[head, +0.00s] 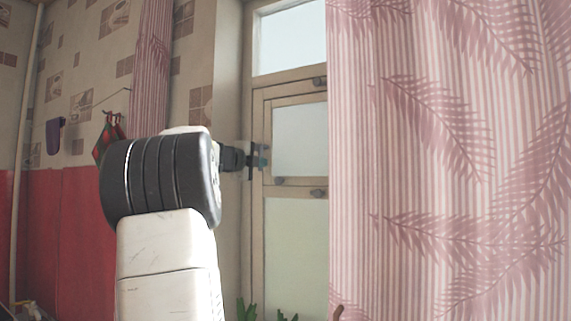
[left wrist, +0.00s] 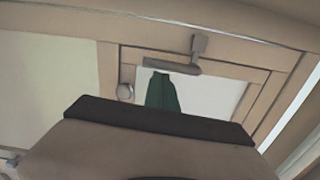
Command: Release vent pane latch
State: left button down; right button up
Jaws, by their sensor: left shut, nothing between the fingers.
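The vent pane (head: 300,140) is a small glazed pane in a beige wooden frame, and it looks shut. It also shows in the left wrist view (left wrist: 215,92). A grey latch handle (left wrist: 165,62) lies along the frame's edge there, with a bracket (left wrist: 199,43) at its right end. My left gripper (head: 262,156) is at the left edge of the vent pane's frame. Its green fingers (left wrist: 163,90) are together and empty, just below the latch in the wrist picture. I cannot tell whether they touch it. My right gripper is not in view.
A pink striped curtain (head: 450,160) covers the right side. Dark fittings sit on the frame above (head: 319,82) and below (head: 318,194) the pane. A round knob (left wrist: 125,92) shows beside the pane. Green plant tips (head: 247,309) rise at the bottom. Red-and-green cloth (head: 101,143) hangs at left.

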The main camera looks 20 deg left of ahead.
pick_arm(q)
jog(key=shift+a, duration=0.1)
jog(key=a+r+m, duration=0.2)
jog(key=a+m, duration=0.4)
jog(key=m, duration=0.9)
jog(key=shift+w+a+t+h, duration=0.25)
jog(key=shift+a+t+h, duration=0.05)
dwell(0.5)
